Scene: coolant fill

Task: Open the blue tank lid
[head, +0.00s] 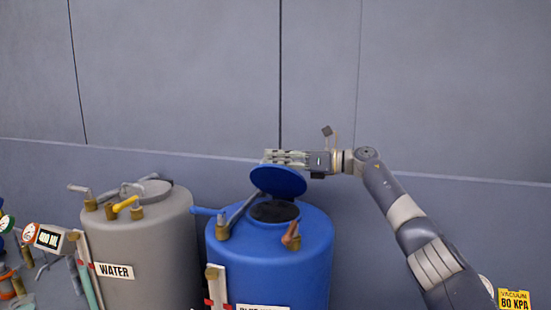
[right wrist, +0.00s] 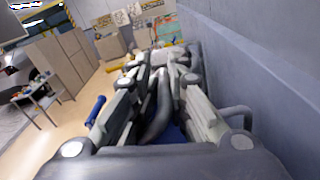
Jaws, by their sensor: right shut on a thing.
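The blue tank (head: 268,262) stands in the middle of the head view. Its round blue lid (head: 278,181) is raised and tilted, and the dark round opening (head: 275,211) shows below it. My right gripper (head: 268,156) comes in from the right at the lid's upper edge and is shut on the lid. In the right wrist view, the fingers (right wrist: 172,62) flank a dark curved piece, and a bit of the blue lid (right wrist: 172,133) shows under them. The exact grip contact is hidden. My left gripper is out of view.
A grey tank labelled WATER (head: 145,245) stands left of the blue tank. Pipes and valves, including a blue-handled one (head: 208,211) and an orange-brown one (head: 291,235), rise from the blue tank's top. A grey wall (head: 440,90) is close behind. Gauges are at far left.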

